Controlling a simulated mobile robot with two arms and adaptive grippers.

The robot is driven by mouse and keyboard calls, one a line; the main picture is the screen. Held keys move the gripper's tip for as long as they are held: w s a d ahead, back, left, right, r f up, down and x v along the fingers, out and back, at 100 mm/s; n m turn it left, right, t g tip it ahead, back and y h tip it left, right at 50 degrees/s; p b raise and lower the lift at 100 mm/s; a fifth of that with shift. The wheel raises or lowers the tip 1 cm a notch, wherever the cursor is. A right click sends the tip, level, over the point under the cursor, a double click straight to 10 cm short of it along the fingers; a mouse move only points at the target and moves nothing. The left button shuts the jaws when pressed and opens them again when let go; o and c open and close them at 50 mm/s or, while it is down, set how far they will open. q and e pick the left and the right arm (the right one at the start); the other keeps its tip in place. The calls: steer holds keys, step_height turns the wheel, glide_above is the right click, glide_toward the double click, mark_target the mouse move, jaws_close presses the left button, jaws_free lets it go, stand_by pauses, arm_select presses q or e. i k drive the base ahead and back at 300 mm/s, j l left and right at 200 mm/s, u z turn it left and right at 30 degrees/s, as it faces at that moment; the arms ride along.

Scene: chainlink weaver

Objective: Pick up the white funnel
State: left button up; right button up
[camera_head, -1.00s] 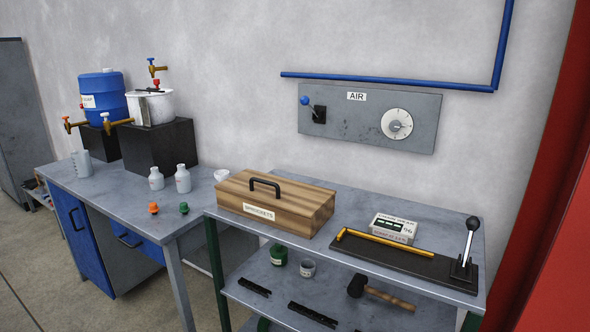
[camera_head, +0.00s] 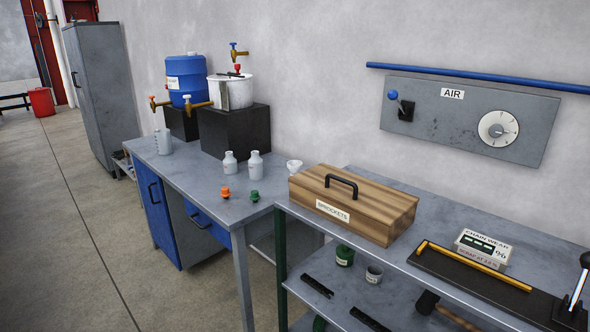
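The white funnel (camera_head: 294,167) is small and sits at the right end of the grey workbench (camera_head: 190,185), just behind the left corner of the wooden sprockets box (camera_head: 352,205). Its wide top shows, and its lower part is partly hidden behind the box. Neither of my grippers shows in the head view.
Two white bottles (camera_head: 255,164) and orange (camera_head: 225,193) and green (camera_head: 255,197) caps stand left of the funnel. A blue drum (camera_head: 187,80) and white pot (camera_head: 232,92) sit on black blocks behind. The floor (camera_head: 75,235) at left is clear.

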mark_target(294, 167)
steer(key=i+j, duration=0.55)
steer(key=i+j+z, duration=0.15)
steer(key=i+j, duration=0.35)
steer(key=j, duration=0.2)
